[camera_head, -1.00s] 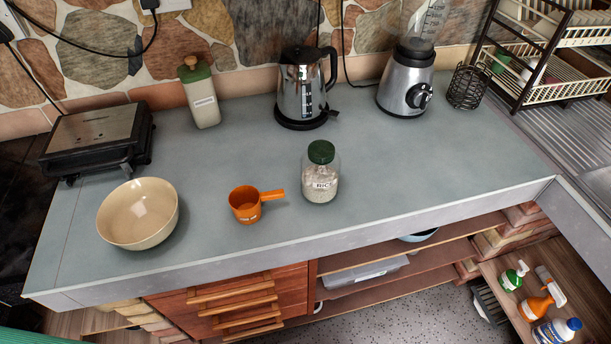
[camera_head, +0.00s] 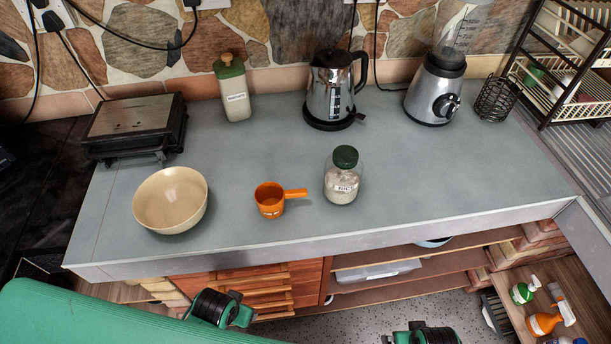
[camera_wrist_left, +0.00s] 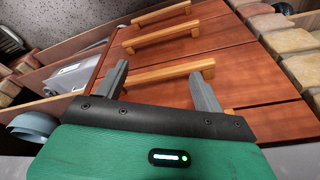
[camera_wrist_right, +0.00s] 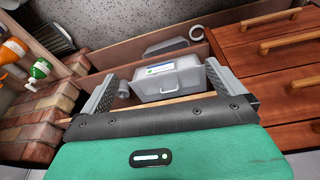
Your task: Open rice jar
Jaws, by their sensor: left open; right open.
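The rice jar (camera_head: 342,178) is a small clear jar with a dark green lid (camera_head: 345,157) and a label reading RIC. It stands upright on the grey counter, right of the orange measuring cup, with its lid on. My left gripper (camera_wrist_left: 161,82) is open and empty, facing the wooden drawer fronts below the counter. My right gripper (camera_wrist_right: 158,84) is open and empty, facing the open shelf. Neither gripper touches the jar. In the head view only parts of my green arms show at the bottom, and no fingertips can be made out.
On the counter (camera_head: 250,215) stand a cream bowl (camera_head: 170,202), an orange measuring cup (camera_head: 270,201), a grill (camera_head: 133,125), a taller green-lidded container (camera_head: 234,92), a kettle (camera_head: 333,92), a blender (camera_head: 434,95) and a wire holder (camera_head: 496,98). Counter space around the jar is clear.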

